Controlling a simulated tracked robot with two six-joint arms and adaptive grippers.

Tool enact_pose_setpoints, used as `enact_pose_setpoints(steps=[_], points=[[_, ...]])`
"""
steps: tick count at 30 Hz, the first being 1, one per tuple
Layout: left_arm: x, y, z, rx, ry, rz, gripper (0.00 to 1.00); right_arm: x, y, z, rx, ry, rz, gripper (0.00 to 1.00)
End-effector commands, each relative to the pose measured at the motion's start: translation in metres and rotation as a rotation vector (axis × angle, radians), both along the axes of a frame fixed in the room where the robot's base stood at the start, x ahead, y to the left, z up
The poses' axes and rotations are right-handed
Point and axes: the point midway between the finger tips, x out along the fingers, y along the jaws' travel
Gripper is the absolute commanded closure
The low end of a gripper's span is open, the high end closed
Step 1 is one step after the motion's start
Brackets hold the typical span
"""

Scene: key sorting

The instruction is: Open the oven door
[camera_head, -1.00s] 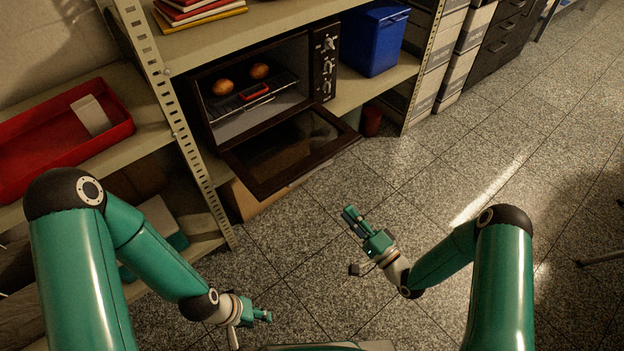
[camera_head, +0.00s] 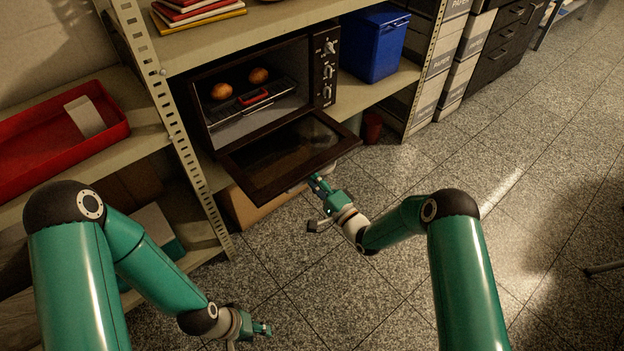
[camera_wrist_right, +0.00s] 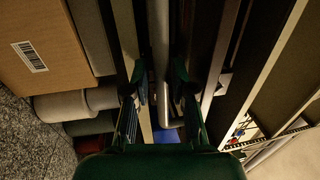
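The dark oven (camera_head: 330,72) stands on the shelf. Its door (camera_head: 258,190) is folded down, sticking out over the floor, and the inside shows. My right gripper (camera_head: 317,184) is by the door's outer edge, on the near right side. In the right wrist view its two fingers (camera_wrist_right: 160,82) are apart, with a grey bar (camera_wrist_right: 160,40), which looks like the door handle, running between them. I cannot tell whether they touch it. My left gripper (camera_head: 264,329) is low over the floor at the bottom, away from the oven; its finger opening is too small to judge.
Two round brown items (camera_head: 258,75) and a red-handled rack (camera_head: 254,97) are inside the oven. A blue bin (camera_head: 372,48) stands right of it. A metal shelf post (camera_head: 185,150) rises left of the door. A cardboard box (camera_head: 240,208) is below. The floor at right is mostly clear.

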Motion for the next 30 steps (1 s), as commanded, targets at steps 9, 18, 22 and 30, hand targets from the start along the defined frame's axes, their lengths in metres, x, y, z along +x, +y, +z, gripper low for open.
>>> enact_pose_setpoints(steps=[9,18,22,30], points=[[0.000,0.000,-0.001,0.000,0.000,0.000,0.60,0.004,0.002,0.001,0.001,0.001,-0.001,0.75],[0.000,0.000,-0.001,0.000,0.000,0.000,0.60,0.003,0.002,0.000,0.000,0.001,-0.001,1.00],[0.000,0.000,-0.001,0.000,0.000,0.000,0.60,0.003,0.002,0.000,0.000,0.002,-0.001,1.00],[0.000,0.000,0.015,0.000,0.000,0.000,0.60,0.003,0.002,0.017,-0.026,0.038,0.000,1.00]])
